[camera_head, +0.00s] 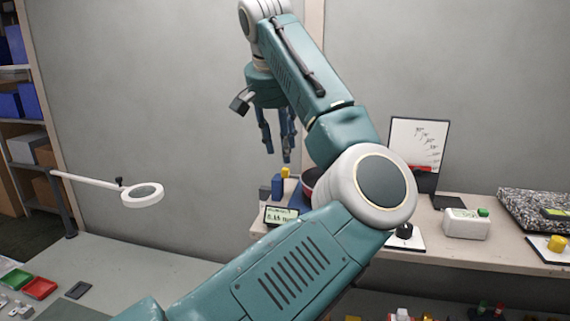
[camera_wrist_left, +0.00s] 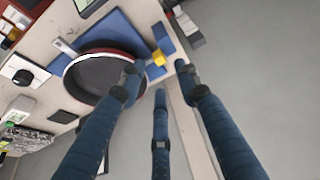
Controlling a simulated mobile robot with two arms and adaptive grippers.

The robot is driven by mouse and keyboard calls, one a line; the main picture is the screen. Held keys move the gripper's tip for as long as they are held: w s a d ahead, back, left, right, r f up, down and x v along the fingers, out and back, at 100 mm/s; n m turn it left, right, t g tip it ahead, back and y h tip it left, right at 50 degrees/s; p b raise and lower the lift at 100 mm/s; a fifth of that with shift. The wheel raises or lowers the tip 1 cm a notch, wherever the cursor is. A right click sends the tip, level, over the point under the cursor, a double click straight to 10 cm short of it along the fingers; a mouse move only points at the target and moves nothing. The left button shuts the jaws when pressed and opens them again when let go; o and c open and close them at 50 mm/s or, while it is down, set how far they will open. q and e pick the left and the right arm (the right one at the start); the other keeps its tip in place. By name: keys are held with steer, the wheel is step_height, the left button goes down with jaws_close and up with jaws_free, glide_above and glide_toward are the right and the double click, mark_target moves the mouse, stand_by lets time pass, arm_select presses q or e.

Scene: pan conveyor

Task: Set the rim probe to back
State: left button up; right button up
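A dark pan with a red rim (camera_wrist_left: 92,78) sits on a blue base on the bench in the left wrist view; in the head view only its red side (camera_head: 309,178) shows, partly behind my arm. A small yellow piece (camera_wrist_left: 158,58), possibly the rim probe, stands on a blue block beside the pan; it also shows in the head view (camera_head: 285,172). My left gripper (camera_head: 277,152) points down above this spot, fingers spread and empty. In the left wrist view its fingertips (camera_wrist_left: 160,72) appear around the yellow piece, with contact unclear. My right gripper is out of view.
A small display (camera_head: 281,215) stands in front of the pan. A magnifier lamp (camera_head: 142,195) stands over the left table.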

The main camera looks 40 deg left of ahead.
mark_target(286, 168)
arm_select(q)
steer(key=p+x, duration=0.1)
steer(key=x, duration=0.5)
steer(key=shift+w+a+f, duration=0.1)
steer(key=shift+w+a, duration=0.05)
steer(key=shift+c, duration=0.5)
